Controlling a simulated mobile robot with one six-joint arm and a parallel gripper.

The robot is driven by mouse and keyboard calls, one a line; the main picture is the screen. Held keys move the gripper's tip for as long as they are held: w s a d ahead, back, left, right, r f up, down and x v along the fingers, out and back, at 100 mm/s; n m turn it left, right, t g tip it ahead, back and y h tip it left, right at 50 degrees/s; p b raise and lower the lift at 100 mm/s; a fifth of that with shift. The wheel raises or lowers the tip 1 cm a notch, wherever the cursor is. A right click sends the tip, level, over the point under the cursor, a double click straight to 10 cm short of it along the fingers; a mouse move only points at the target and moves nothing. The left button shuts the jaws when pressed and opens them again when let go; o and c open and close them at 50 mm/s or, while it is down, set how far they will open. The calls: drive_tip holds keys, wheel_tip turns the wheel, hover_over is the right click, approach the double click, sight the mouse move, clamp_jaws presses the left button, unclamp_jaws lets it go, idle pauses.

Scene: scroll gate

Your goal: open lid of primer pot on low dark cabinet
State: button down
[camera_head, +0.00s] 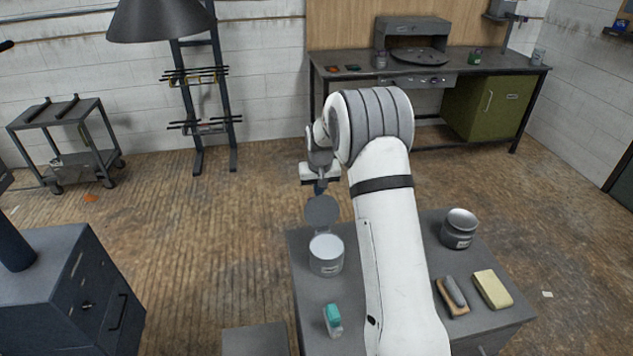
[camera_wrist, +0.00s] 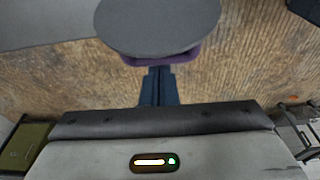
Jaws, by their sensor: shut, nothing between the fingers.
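A pale pot (camera_head: 326,258) with a small label stands on the low dark cabinet (camera_head: 312,305). Its round grey lid (camera_head: 321,210) stands raised at the pot's far edge, leaving the pot's pale top uncovered. My gripper (camera_head: 320,188) is just above and behind the lid, pointing down, with its fingers shut and nothing held. In the wrist view the lid (camera_wrist: 158,22) is a grey disc that hides the fingertips.
On the same cabinet are a dark jar (camera_head: 459,230), a brush (camera_head: 453,296), a yellow block (camera_head: 492,289) and a teal-topped bottle (camera_head: 333,320). A dark blue cabinet (camera_head: 75,290) stands at the left. A workbench (camera_head: 430,72) is at the back. The floor between is mostly clear.

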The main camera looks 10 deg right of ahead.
drive_tip(key=shift+s+r, duration=0.1)
drive_tip(key=shift+s, duration=0.1)
drive_tip(key=shift+b, duration=0.5)
drive_tip(key=shift+s+t+b, duration=0.4)
drive_tip(key=shift+t+b, duration=0.1)
drive_tip(key=shift+b, duration=0.7)
drive_tip(key=shift+s+r+b, duration=0.65)
drive_tip(key=shift+s, duration=0.05)
drive_tip(key=shift+r, duration=0.1)
